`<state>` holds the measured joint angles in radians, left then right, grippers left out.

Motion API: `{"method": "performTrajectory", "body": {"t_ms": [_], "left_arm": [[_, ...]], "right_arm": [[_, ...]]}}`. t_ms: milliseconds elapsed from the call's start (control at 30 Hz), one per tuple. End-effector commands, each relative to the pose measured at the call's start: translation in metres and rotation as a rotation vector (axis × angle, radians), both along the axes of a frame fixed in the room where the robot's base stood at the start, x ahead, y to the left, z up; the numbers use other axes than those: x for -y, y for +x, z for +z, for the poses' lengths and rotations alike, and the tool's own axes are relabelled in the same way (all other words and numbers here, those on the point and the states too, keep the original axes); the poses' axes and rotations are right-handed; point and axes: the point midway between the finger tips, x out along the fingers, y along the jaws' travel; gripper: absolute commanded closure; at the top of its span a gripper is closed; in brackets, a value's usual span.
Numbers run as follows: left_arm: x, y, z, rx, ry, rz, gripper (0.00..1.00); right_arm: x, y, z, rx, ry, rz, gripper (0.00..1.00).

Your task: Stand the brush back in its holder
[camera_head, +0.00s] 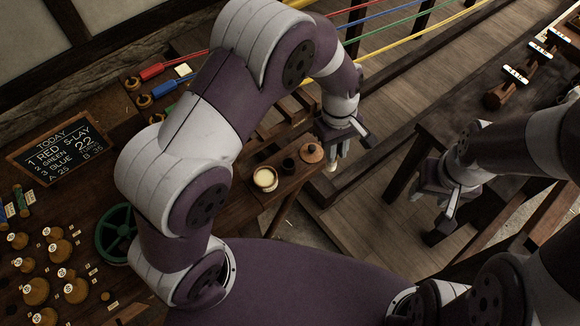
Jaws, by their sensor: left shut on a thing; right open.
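My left gripper (341,143) is shut on the brush (331,167), at the right end of the small wooden bench. Only a pale end of the brush shows below the fingers; the rest is hidden by the gripper. On the bench stand a pot with cream-coloured contents (265,178), a small dark cup (289,165) that looks like the holder, and a round reddish-brown wooden piece (312,152). The brush is to the right of all three and apart from the dark cup. My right gripper (442,222) is open and empty, well to the right.
The bench top (283,187) is narrow. Coloured ropes (385,18) stretch across the back. A chalkboard (58,148), a green wheel (116,232) and several weights stand at the left. A dark table (452,118) stands at the right, with open plank floor (350,215) between.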

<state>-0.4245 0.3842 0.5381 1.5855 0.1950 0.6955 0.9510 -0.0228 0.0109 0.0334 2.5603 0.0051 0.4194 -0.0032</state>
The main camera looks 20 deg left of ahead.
Motion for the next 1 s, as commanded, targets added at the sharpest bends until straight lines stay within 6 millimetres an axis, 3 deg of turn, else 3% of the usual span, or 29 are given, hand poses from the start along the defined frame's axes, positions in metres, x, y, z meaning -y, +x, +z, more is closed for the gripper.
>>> {"method": "performTrajectory", "body": {"t_ms": [133, 400, 500, 800, 1000], "left_arm": [[-0.024, 0.005, -0.01, -0.012, 0.006, 0.047, 1.0], [-0.097, 0.025, -0.055, -0.011, 0.005, 0.046, 1.0], [-0.11, 0.029, -0.064, -0.008, 0.005, 0.043, 1.0], [-0.115, 0.03, -0.107, -0.009, 0.005, 0.04, 1.0], [-0.114, 0.03, -0.109, -0.008, 0.004, 0.039, 1.0]], "right_arm": [[0.0, 0.0, 0.01, 0.001, 0.0, 0.0, 0.5], [0.0, 0.0, 0.029, 0.001, 0.0, 0.0, 0.5], [0.0, 0.0, 0.032, 0.001, 0.0, 0.0, 0.5], [0.0, 0.0, 0.044, 0.001, 0.0, 0.0, 0.5], [0.0, 0.0, 0.043, 0.0, 0.0, 0.0, 0.5]]}}
